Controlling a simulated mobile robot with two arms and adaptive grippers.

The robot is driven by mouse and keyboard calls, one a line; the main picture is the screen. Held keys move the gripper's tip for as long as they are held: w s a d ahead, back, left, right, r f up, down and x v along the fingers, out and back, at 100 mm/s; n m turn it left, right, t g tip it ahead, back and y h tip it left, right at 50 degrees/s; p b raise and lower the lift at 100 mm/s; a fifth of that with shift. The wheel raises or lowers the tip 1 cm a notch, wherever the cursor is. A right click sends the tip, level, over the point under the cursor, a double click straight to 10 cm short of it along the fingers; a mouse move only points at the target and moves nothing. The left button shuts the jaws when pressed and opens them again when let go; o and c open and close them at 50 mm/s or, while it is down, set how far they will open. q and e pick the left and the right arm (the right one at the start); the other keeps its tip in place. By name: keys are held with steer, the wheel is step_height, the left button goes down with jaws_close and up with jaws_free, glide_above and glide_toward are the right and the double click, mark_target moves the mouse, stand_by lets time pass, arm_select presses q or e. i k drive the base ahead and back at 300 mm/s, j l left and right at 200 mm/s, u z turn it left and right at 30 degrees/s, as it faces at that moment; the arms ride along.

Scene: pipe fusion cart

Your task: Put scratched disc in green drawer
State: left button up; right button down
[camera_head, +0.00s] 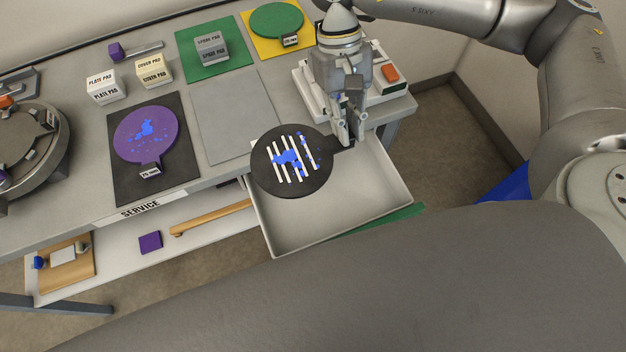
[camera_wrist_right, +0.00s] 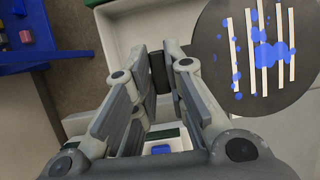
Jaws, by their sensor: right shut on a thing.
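The scratched disc (camera_head: 262,168) is black, with white stripes and blue spots on its face. My right gripper (camera_head: 350,138) is shut on the disc's handle and holds it above the open drawer. The disc covers the drawer's left rear part and overlaps the table edge in the head view. The drawer (camera_head: 350,205) is light grey inside and looks empty where visible, with a green front (camera_head: 400,215). In the right wrist view the disc (camera_wrist_right: 300,80) is at the upper right, beside the gripper fingers (camera_wrist_right: 158,72). My left gripper is not in view.
A purple disc (camera_head: 140,125) lies on a black mat, and a green disc (camera_head: 277,18) on a yellow mat. A grey mat (camera_head: 235,115) is bare. Labelled pads stand behind. A white device with a red button (camera_head: 390,73) stands by my right gripper. A lower shelf (camera_head: 205,222) holds small items.

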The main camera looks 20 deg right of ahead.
mark_target(322, 189)
steer(key=k+j+z, duration=0.1)
steer(key=j, duration=0.3)
steer(key=k+j+z, duration=0.15)
steer(key=j, duration=0.2)
steer(key=k+j+z, duration=0.1)
steer(key=j, duration=0.3)
steer(key=k+j+z, duration=0.15)
steer(key=j, duration=0.2)
steer(key=k+j+z, duration=0.1)
steer(key=j, duration=0.25)
steer(key=i+j+z, duration=0.1)
steer(key=i+j, duration=0.15)
